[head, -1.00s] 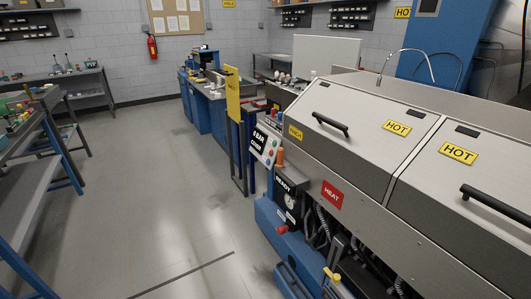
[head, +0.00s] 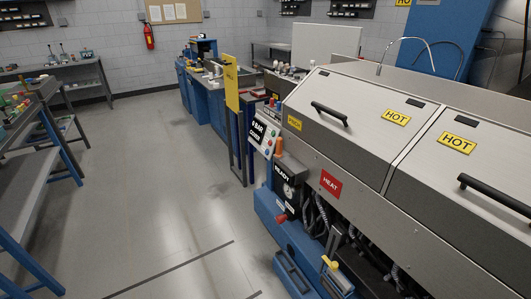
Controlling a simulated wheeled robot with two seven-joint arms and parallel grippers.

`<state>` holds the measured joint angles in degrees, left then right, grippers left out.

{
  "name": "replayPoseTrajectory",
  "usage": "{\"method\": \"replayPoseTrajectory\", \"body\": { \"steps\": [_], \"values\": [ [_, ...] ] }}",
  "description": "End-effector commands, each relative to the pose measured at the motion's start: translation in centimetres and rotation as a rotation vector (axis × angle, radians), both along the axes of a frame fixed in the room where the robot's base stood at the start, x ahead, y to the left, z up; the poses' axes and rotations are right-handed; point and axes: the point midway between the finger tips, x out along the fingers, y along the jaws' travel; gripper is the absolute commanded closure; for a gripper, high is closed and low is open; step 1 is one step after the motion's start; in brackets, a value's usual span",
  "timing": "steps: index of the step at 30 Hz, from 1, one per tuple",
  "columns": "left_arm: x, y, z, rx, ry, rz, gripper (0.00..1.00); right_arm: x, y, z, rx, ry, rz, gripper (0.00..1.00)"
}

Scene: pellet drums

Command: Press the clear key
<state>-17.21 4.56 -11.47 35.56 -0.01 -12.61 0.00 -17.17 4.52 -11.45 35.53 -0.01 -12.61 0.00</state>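A small control panel (head: 264,136) with a black display and several coloured buttons stands at the left end of the large grey machine in the head view. The display's white text is small and seems to read "6 BAR" and "COVER". Which button is the clear key cannot be told at this size. An orange knob or lamp (head: 278,146) is just right of the panel. A black "READY" box (head: 288,179) with a gauge is below it. Neither of my grippers is in view.
The large grey machine (head: 345,135) with "HOT" covers fills the right side. A red knob (head: 281,218) and a blue base (head: 292,242) stick out at its lower front. A workbench (head: 35,125) stands at the left. The floor (head: 165,200) between is clear.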

Motion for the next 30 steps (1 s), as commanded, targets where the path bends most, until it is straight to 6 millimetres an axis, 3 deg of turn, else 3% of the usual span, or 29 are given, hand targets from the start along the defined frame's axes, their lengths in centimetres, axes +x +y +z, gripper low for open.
{"method": "replayPoseTrajectory", "body": {
  "steps": [7, 8, 14, 15, 30],
  "values": [
    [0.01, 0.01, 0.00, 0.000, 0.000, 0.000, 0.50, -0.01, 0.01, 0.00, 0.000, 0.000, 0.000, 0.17],
    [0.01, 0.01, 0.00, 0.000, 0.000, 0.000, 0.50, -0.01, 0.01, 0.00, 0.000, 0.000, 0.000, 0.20],
    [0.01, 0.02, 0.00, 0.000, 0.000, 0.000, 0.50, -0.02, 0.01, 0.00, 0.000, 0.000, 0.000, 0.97],
    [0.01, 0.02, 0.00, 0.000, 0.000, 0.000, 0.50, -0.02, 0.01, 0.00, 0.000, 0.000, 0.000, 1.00],
    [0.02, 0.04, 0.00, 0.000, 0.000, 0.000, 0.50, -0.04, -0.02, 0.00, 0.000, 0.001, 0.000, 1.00]
  ]
}}
